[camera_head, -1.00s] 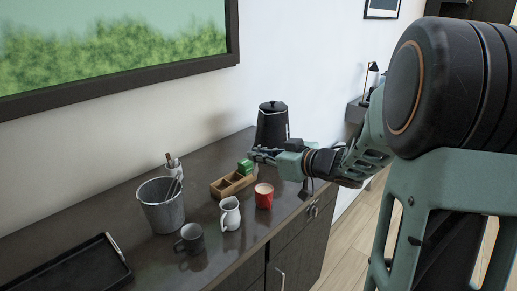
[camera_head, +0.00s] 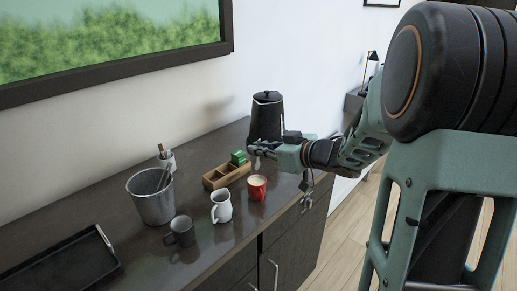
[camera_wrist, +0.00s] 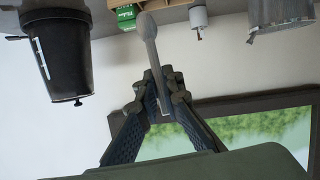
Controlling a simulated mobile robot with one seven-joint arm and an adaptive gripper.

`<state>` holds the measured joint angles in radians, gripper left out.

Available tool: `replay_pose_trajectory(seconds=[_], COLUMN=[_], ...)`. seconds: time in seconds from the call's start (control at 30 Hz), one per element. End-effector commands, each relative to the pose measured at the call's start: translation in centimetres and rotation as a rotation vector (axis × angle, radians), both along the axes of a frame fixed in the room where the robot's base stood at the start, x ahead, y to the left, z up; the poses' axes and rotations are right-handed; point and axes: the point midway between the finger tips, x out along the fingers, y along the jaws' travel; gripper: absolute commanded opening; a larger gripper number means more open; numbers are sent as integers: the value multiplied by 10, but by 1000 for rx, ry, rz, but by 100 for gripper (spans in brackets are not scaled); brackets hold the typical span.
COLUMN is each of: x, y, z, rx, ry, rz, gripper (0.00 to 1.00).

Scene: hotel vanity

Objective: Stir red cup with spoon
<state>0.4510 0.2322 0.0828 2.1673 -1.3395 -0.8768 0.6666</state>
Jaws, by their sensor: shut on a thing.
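The red cup (camera_head: 257,190) stands upright on the dark vanity counter, with pale contents showing at its top. My gripper (camera_head: 256,150) is above the counter, just behind and above the red cup in the head view. In the wrist view, where the scene appears upside down, my gripper (camera_wrist: 158,98) is shut on a grey spoon (camera_wrist: 149,32), with the spoon's bowl pointing away from the fingers. The spoon is hard to make out in the head view. The red cup is not visible in the wrist view.
A white pitcher (camera_head: 221,208), a dark mug (camera_head: 181,233) and a metal bucket (camera_head: 152,203) stand left of the cup. A wooden box (camera_head: 222,177) with a green packet (camera_head: 239,158) and a black kettle (camera_head: 266,118) are behind. A black tray (camera_head: 60,268) lies at left.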

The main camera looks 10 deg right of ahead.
Motion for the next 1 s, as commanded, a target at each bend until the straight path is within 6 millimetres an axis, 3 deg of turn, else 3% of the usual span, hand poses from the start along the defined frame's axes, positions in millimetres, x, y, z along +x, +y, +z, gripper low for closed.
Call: replay_pose_trajectory(seconds=[0.37, 1.0], x=[-8, 4], y=[-1, 0], z=[-31, -80], rx=[0, 2], ry=[0, 1], rz=[1, -1], gripper=[0, 0])
